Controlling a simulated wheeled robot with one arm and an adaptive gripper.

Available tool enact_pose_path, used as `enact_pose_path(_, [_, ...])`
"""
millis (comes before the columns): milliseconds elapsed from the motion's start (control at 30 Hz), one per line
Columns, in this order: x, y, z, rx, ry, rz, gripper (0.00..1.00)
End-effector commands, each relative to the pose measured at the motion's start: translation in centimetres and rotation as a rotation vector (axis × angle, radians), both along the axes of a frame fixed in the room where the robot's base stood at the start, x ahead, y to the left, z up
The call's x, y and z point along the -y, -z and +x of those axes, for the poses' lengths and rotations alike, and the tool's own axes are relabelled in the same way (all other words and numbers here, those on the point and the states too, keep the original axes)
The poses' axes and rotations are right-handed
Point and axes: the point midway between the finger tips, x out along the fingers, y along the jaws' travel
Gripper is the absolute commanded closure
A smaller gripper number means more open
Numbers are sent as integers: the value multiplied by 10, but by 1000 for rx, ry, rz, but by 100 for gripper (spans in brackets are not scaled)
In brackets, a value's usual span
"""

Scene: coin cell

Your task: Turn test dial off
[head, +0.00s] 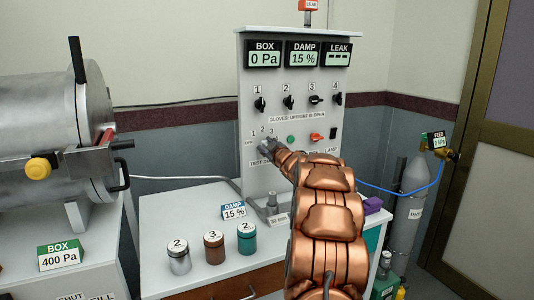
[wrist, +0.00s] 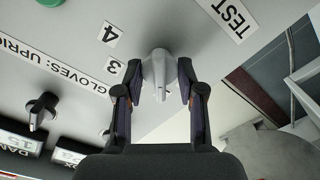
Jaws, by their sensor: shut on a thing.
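The test dial (wrist: 162,70) is a grey knob on the pale upright panel (head: 262,190). In the wrist view it sits between the two fingers of my gripper (wrist: 159,84), which are shut on its sides. In the head view my gripper (head: 270,150) reaches the lower left of the panel and hides most of the dial. Number labels and part of a "TEST" label (wrist: 231,18) show around the dial. I cannot tell which mark the dial points to.
Above the dial is a row of black numbered knobs (head: 288,102) under BOX, DAMP and LEAK displays (head: 303,54). A green button (head: 291,139) and a red switch (head: 317,137) are close right of the dial. Several lidded jars (head: 214,247) stand on the bench.

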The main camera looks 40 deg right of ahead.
Motion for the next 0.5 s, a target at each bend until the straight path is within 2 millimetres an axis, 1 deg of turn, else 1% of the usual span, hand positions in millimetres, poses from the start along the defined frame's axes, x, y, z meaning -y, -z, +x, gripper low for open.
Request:
enact_pose_path(33, [1,6,-1,-16,1,-42,96])
enact_pose_path(500, [0,6,0,-156,2,-441,96])
